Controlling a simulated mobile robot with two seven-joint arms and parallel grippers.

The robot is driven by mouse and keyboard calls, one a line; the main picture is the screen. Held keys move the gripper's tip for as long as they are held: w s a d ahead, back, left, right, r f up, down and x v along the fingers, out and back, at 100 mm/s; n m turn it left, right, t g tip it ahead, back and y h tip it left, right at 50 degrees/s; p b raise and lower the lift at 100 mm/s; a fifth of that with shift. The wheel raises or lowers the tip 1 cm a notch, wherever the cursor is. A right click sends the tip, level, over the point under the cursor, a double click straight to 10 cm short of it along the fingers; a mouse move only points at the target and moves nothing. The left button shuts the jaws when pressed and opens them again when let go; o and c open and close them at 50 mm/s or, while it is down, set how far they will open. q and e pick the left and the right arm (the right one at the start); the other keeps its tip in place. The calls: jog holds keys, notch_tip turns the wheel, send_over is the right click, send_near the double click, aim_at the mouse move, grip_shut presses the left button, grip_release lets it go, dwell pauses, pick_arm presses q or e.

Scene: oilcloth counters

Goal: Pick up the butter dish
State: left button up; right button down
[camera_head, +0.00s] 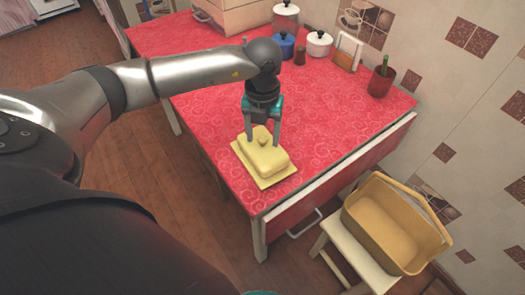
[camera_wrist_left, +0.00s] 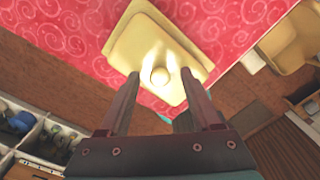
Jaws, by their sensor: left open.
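The yellow butter dish (camera_head: 264,158) has a domed lid with a round knob on top and a flat base plate. It sits on the red patterned table near its front corner. My left gripper (camera_head: 263,140) is open and points down over the dish, with its fingers around the knob area. In the left wrist view the dish (camera_wrist_left: 150,45) lies just beyond the fingertips (camera_wrist_left: 162,75), with the knob between them. I cannot tell whether the fingers touch the lid. My right gripper is not in view.
The red tabletop (camera_head: 200,95) is clear around the dish. A yellow basket (camera_head: 390,225) rests on a white stool beside the table.

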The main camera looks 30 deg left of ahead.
pick_arm(q)
grip_shut()
dwell(0.4)
jog(key=shift+r, duration=0.1)
dwell(0.8)
